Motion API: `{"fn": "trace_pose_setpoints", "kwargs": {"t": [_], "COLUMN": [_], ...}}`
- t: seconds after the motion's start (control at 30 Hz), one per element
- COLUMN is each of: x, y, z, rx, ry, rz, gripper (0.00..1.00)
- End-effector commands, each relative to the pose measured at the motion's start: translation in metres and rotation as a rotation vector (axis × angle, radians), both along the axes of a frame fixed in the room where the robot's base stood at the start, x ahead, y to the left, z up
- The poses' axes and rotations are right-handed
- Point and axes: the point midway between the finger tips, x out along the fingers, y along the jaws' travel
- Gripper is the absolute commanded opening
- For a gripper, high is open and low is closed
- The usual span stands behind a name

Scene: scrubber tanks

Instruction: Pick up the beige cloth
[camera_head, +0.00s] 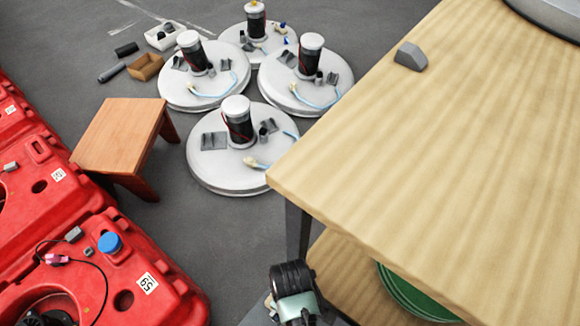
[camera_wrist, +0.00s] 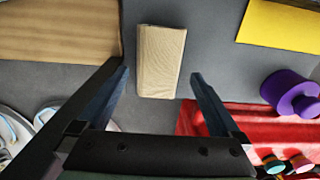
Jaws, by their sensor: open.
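My gripper (camera_wrist: 159,76) is open and empty. Its two fingers appear on either side of the lower part of the cloth, with grey gaps between. I cannot tell how far the fingertips are above it. I do not make out the cloth in the head view, where only part of my arm shows at the bottom.
A wooden table (camera_head: 440,120) fills the right of the head view. Red tanks (camera_head: 150,260) stand at left, beside a wooden stool (camera_head: 122,132) and several white discs (camera_head: 225,170). In the wrist view, a purple object (camera_wrist: 290,93) and yellow panel (camera_wrist: 285,25) lie right of the cloth.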

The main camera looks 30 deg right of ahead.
Motion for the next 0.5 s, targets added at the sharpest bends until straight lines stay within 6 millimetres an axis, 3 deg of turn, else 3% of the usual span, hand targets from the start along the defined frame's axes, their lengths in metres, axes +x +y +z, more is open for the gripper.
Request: {"fn": "trace_pose_setpoints", "kwargs": {"t": [0.3, 0.5], "x": [0.001, 0.002], "y": [0.0, 0.0], "z": [-0.044, -0.049], "rx": [0.001, -0.001], "ry": [0.001, -0.001], "rz": [0.0, 0.0], "gripper": [1.0, 1.0]}}
